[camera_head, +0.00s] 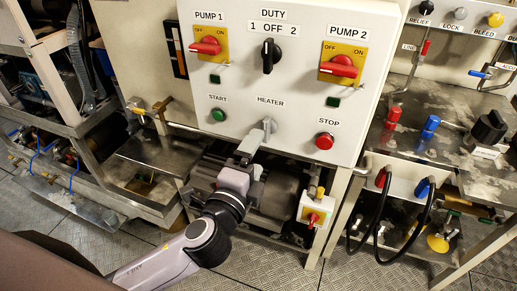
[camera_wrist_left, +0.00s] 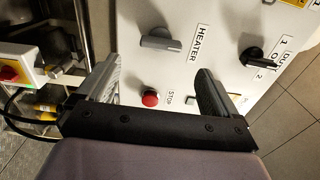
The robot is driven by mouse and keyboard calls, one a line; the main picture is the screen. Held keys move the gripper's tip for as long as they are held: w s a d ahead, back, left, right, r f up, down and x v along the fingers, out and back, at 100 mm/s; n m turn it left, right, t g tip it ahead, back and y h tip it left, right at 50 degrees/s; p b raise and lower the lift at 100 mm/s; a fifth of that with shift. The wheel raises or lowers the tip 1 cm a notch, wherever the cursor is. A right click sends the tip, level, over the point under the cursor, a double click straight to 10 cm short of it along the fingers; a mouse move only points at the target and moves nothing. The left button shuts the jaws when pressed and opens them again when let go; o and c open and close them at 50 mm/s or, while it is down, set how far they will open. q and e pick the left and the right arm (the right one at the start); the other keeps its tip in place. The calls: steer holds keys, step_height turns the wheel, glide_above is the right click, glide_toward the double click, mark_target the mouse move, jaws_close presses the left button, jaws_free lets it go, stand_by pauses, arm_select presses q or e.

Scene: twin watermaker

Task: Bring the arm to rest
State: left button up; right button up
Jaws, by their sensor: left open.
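My left arm (camera_head: 165,262) comes in from the bottom left and reaches up toward the white control panel (camera_head: 300,100). My left gripper (camera_head: 257,143) is in front of the panel's lower edge, just below the grey HEATER knob (camera_head: 268,124). In the left wrist view the gripper (camera_wrist_left: 158,82) has its two fingers wide apart with nothing between them. The HEATER knob (camera_wrist_left: 160,38) shows beyond the fingertips, apart from them. The red STOP button (camera_wrist_left: 150,98) shows behind the gap. My right gripper is not in view.
The panel also carries the red PUMP 1 switch (camera_head: 206,46), black DUTY knob (camera_head: 270,55), red PUMP 2 switch (camera_head: 341,66) and green START button (camera_head: 218,115). A small switch box (camera_head: 315,211) stands right of the gripper. Open floor (camera_head: 290,275) lies below.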

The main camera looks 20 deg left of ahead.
arm_select(q)
steer(key=shift+s, duration=0.15)
stand_by(0.3)
steer(key=s+a+f+n+g, duration=0.2)
steer(key=s+f+n+g, duration=0.1)
steer(key=s+f+n, duration=0.5)
steer(key=s+a+f+n+g+h+p, duration=0.1)
steer(key=s+a+f+n+g, duration=0.2)
steer(key=s+f+n, duration=0.5)
step_height(320, 180, down, 7)
steer(key=shift+s+f+g+h, duration=0.2)
steer(key=shift+s+g+h, duration=0.15)
steer(key=shift+g, duration=0.45)
